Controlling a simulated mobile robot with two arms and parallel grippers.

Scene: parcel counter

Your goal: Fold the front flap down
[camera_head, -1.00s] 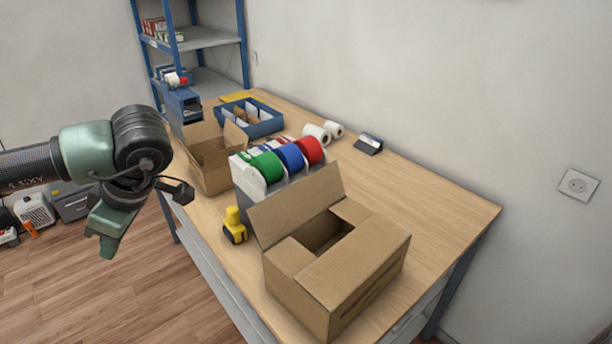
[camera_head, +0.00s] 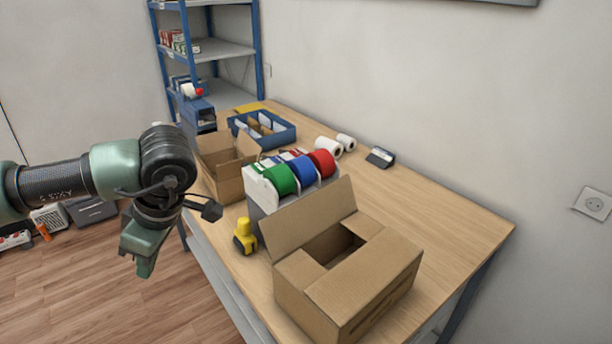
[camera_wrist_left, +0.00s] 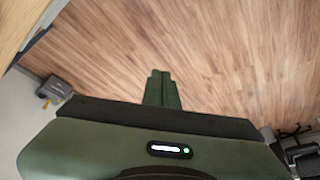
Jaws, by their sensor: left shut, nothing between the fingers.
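The near cardboard box (camera_head: 345,285) stands on the wooden table (camera_head: 440,215) in the head view. One long flap (camera_head: 312,217) stands up and leans outward on its far left side. The short flaps and the near long flap (camera_head: 367,272) lie folded inward, with a dark gap left between them. Which flap is the front one I cannot tell for sure. My left gripper (camera_head: 140,262) hangs over the floor, left of the table and apart from the box. Its fingers are shut and empty in the left wrist view (camera_wrist_left: 161,76). My right gripper is not in view.
A yellow tape dispenser (camera_head: 244,236) and a rack with green, blue and red rolls (camera_head: 302,172) stand beside the box. A second open box (camera_head: 225,165) and a blue tray (camera_head: 262,130) stand farther back. The table's right side is clear.

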